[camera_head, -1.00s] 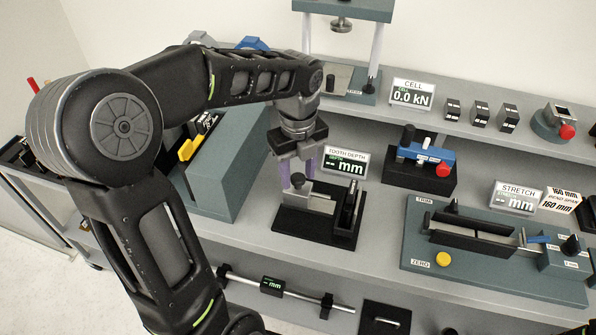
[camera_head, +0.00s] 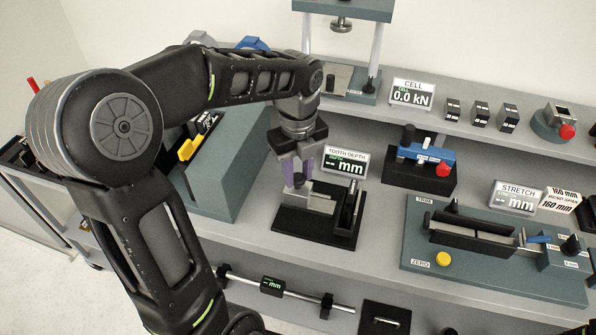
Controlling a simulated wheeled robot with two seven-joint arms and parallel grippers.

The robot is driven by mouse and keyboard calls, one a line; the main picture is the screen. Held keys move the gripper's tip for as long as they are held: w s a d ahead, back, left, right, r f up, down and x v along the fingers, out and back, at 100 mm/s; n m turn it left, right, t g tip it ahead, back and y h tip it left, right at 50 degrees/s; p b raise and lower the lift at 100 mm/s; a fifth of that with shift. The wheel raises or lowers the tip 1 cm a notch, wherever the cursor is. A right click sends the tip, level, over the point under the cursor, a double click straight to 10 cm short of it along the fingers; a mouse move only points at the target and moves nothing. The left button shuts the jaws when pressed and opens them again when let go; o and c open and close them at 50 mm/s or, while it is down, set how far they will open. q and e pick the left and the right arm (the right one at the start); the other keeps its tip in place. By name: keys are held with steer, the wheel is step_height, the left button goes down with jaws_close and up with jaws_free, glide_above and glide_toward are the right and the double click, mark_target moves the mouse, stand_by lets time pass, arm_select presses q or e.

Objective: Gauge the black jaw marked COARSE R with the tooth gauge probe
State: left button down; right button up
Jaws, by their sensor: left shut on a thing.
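The tooth gauge is a black base (camera_head: 298,226) with a pale metal block (camera_head: 318,203) and a dark upright at its right. A small dark knob, which looks like the probe top (camera_head: 298,180), shows between the purple fingers of my left gripper (camera_head: 301,172). The gripper points down over the left part of the gauge and is shut on this probe. Its tip is hidden. Several small black jaws (camera_head: 480,115) stand on the upper shelf; their marks are too small to read, so I cannot tell which is COARSE R.
The TOOTH DEPTH display (camera_head: 342,163) reads "-- mm" just right of the gripper. A blue fixture on a black block (camera_head: 420,175) and the STRETCH rig (camera_head: 490,275) stand to the right. A teal block (camera_head: 225,165) is close on the left.

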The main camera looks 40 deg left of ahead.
stand_by(0.5)
arm_select(q)
steer(key=shift+w+d, duration=0.35)
steer(key=shift+d, duration=0.55)
steer(key=shift+w+d, duration=0.3)
steer(key=shift+d, duration=0.6)
steer(key=c, duration=1.1)
jaws_free()
steer(key=shift+o, duration=0.2)
steer(key=shift+r, duration=0.1)
step_height(320, 180, up, 8)
